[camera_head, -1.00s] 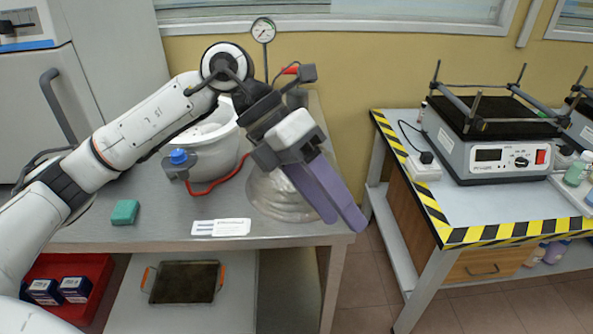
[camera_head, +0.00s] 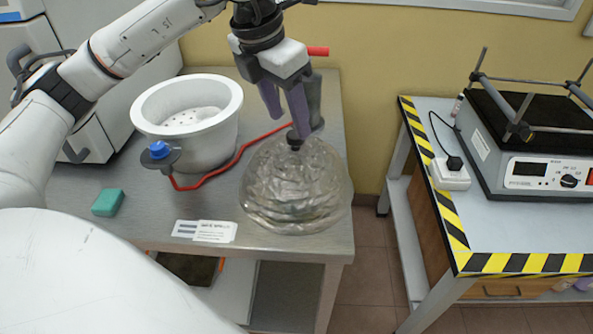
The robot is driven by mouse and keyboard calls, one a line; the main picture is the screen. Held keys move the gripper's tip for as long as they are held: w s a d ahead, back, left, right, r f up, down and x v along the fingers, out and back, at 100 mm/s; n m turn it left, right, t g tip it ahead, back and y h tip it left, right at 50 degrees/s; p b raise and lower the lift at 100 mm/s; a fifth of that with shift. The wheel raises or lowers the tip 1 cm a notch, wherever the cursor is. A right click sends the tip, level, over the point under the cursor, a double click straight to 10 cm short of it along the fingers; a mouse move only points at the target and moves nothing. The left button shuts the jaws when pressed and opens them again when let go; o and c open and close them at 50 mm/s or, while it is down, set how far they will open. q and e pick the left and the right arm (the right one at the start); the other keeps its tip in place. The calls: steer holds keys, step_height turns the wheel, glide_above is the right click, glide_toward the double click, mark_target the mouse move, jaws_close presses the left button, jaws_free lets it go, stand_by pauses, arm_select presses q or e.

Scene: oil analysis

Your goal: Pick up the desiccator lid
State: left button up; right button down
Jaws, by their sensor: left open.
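The desiccator lid (camera_head: 297,192) is a clear glass dome with a dark knob (camera_head: 294,140) on top. It rests on the metal bench near its right front corner. My left gripper (camera_head: 288,122) is open, with its purple fingers pointing down right at the knob. The fingertips are close to the knob; I cannot tell whether they touch it. The white desiccator base (camera_head: 190,122) stands open to the left of the lid, with a perforated plate inside. My right gripper is not in view.
A red hose (camera_head: 232,165) runs from a blue-capped valve (camera_head: 160,152) past the lid. A green block (camera_head: 108,202) and paper labels (camera_head: 205,231) lie toward the front of the bench (camera_head: 140,225). A striped-edge table (camera_head: 500,262) with a laboratory device stands right, beyond a gap.

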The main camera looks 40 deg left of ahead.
mark_target(294, 134)
arm_select(q)
steer(key=x, duration=0.5)
steer(key=shift+w+a+p, duration=0.2)
steer(key=shift+w+p, duration=0.15)
jaws_close()
steer(key=shift+r, duration=0.15)
stand_by(0.9)
